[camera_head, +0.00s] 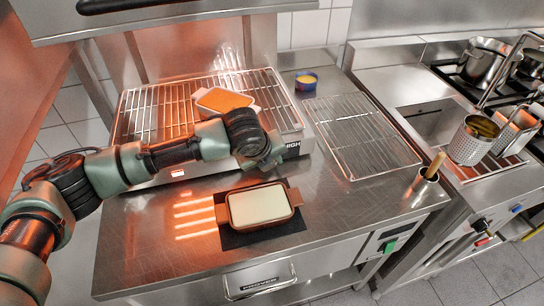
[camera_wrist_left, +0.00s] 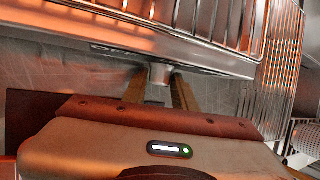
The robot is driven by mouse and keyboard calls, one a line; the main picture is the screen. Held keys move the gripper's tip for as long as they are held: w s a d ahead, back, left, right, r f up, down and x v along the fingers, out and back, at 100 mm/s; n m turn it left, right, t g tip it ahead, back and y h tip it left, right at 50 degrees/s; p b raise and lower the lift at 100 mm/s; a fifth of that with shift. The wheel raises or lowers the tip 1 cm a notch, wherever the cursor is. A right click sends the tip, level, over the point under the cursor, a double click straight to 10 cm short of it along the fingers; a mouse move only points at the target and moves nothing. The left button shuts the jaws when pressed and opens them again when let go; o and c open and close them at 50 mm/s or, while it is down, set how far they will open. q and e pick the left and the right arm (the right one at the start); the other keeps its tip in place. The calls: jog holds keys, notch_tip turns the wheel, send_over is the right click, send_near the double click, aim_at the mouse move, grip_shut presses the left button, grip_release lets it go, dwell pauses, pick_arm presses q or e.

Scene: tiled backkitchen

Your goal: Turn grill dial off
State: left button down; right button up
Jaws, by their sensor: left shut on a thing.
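My left gripper (camera_head: 263,163) is at the right part of the grill's front in the head view, and the wrist hides the dial there. In the left wrist view, the gripper's two fingers (camera_wrist_left: 159,88) point at the front face of the grill. They are shut around the small metal grill dial (camera_wrist_left: 160,74), one finger on each side. The dial's pointer and setting cannot be read. My right gripper is not in view.
A dish with orange contents (camera_head: 222,101) sits on the grate. A brown dish with pale contents (camera_head: 260,205) stands on a dark mat on the counter, just below my gripper. A wire rack (camera_head: 360,135) lies to the right, near a steel cup (camera_head: 427,183).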

pick_arm(q)
jog(key=shift+a+f+n+t+h, duration=0.15)
jog(key=shift+t+h, duration=0.1)
jog(key=shift+h, duration=0.3)
jog(key=shift+a+r+n+t+h, duration=0.15)
jog(key=shift+t+h, duration=0.1)
jog(key=shift+h, duration=0.3)
jog(key=shift+d, duration=0.1)
jog(key=c, duration=1.1)
grip_release()
jog(key=shift+f, duration=0.1)
